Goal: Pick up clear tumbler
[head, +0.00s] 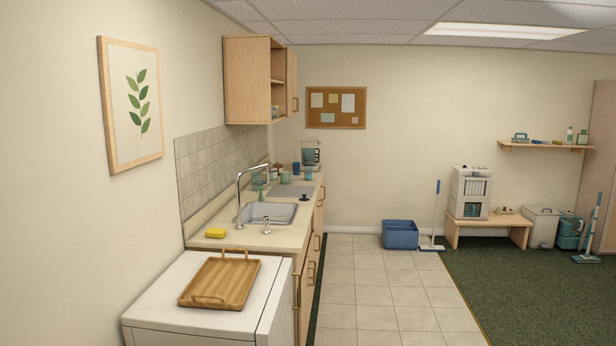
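Several small cups and glasses stand at the far end of the kitchen counter (225,242). Among them, a see-through, greenish glass-like item (258,183) stands near the wall on the left, behind the faucet. A small teal cup (308,174) stands at the right, in front of the blender. A green mug (285,177) and a dark blue cup (296,168) are between them. They are too small to tell for certain which one is the clear tumbler. Neither of my grippers is in view.
A sink (268,212) with a tall faucet (240,190) and a yellow sponge (216,233) are on the counter. A wooden tray (222,282) lies on the white appliance (160,315) in front. The tiled floor (370,290) right of the counter is clear up to a blue bin (399,235).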

